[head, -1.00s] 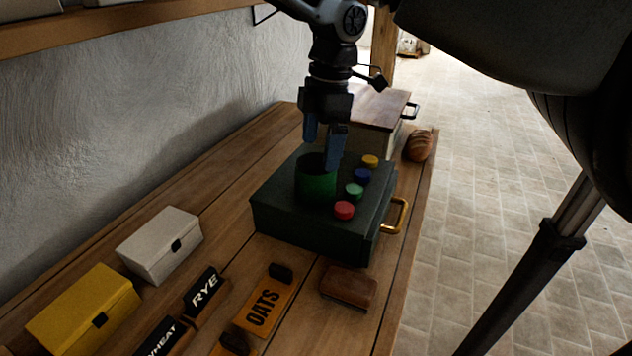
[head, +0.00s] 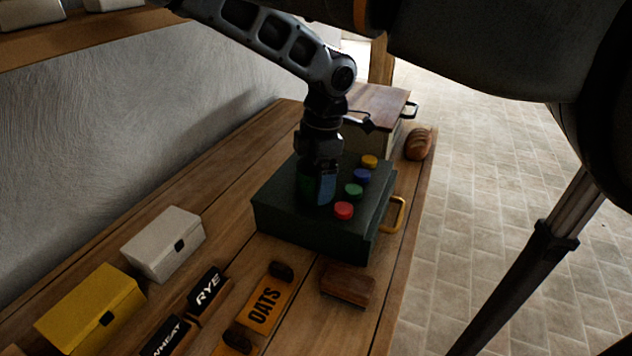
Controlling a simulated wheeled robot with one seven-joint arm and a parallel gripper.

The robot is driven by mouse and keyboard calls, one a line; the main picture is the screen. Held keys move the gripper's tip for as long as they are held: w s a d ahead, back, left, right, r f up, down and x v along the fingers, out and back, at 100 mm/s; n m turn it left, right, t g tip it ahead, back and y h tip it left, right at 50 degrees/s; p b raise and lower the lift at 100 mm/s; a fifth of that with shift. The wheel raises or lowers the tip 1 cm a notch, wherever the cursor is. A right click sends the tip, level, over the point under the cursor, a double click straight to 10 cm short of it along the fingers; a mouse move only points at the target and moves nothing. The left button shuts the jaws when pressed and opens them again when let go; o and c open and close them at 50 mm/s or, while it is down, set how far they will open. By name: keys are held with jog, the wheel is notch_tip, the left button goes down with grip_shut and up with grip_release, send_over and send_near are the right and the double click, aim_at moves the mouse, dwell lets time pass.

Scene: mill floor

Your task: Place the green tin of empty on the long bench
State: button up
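The green tin (head: 304,188) stands on top of a dark green case with a brass handle (head: 300,228), which rests on the long wooden bench (head: 225,203). The tin is mostly hidden behind my gripper, with only a strip of its green side showing. My gripper (head: 318,192) is lowered over the tin, pointing down. One blue finger lies against or just in front of its right side. The other finger is hidden, so I cannot tell whether the gripper has closed on the tin.
Red, green, blue and yellow caps (head: 344,210) line the case's right side. A wooden-lidded box (head: 378,103) and a bread loaf (head: 418,144) are behind. White (head: 163,246) and yellow (head: 90,310) boxes, label blocks (head: 264,304) and a brown block (head: 347,286) are in front. Bench is clear left of the case.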

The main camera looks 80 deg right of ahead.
jog(key=c, duration=0.9)
